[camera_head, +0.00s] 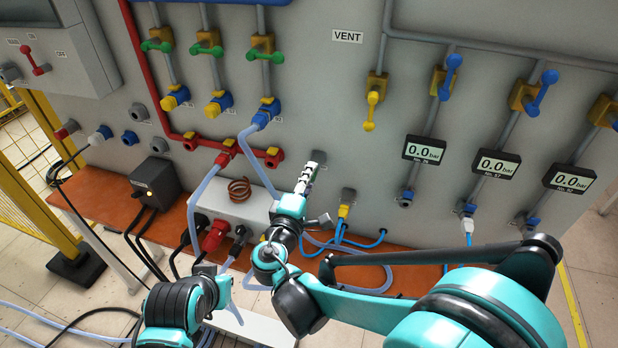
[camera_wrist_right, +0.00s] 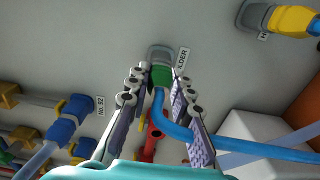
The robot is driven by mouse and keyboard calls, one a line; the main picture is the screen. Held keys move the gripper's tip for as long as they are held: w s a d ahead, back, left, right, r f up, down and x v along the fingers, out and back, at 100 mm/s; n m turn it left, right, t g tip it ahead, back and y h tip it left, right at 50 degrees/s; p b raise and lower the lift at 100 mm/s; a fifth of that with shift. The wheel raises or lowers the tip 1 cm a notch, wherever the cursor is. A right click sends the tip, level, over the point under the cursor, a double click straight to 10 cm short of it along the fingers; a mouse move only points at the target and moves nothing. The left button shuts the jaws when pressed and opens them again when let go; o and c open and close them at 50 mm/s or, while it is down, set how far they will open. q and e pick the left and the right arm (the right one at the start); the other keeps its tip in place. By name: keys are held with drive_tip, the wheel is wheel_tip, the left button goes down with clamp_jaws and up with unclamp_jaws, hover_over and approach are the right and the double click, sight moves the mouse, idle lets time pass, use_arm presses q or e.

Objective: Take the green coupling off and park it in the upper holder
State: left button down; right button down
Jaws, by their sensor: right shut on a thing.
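The green coupling (camera_wrist_right: 161,76) sits at a grey wall socket (camera_wrist_right: 160,54) in the right wrist view, with a blue hose (camera_wrist_right: 172,127) running from it. A label ending in "LDER" (camera_wrist_right: 182,63) is beside the socket. My right gripper (camera_wrist_right: 160,92) has a finger on each side of the coupling and is shut on it. In the head view my right gripper (camera_head: 310,178) reaches the grey panel and hides the coupling. Part of my left arm shows at the bottom of the head view; its fingers are not clear.
A yellow coupling (camera_head: 343,211) with a blue hose sits in a socket to the right, also in the right wrist view (camera_wrist_right: 292,20). A white box (camera_head: 236,205) with a copper coil stands left on the brown shelf (camera_head: 95,205). Pressure gauges (camera_head: 423,150) and valves line the panel.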

drive_tip(key=shift+w, duration=0.1)
drive_tip(key=c, duration=1.3)
unclamp_jaws()
drive_tip(key=v, duration=0.7)
drive_tip(key=s+d+f+m+g, duration=0.2)
drive_tip(key=d+f+m+g, duration=0.1)
drive_tip(key=d, duration=0.5)
drive_tip(key=s+d+f+m+g, duration=0.1)
drive_tip(key=d+f+m+g, duration=0.25)
drive_tip(key=d, duration=0.45)
drive_tip(key=s+d+f+m+g+y, duration=0.1)
drive_tip(key=s+m+y, duration=0.1)
drive_tip(key=s, duration=0.2)
drive_tip(key=s+d+f+m+g+y, duration=0.1)
drive_tip(key=s+m, duration=0.2)
drive_tip(key=s, duration=0.1)
drive_tip(key=s+d+f+m+g+y, duration=0.1)
drive_tip(key=s+m+y, duration=0.1)
drive_tip(key=s+m, duration=0.1)
drive_tip(key=shift+s+d+f+g+y, duration=0.1)
drive_tip(key=shift+s+f+g+y, duration=0.2)
drive_tip(key=shift+s, duration=0.35)
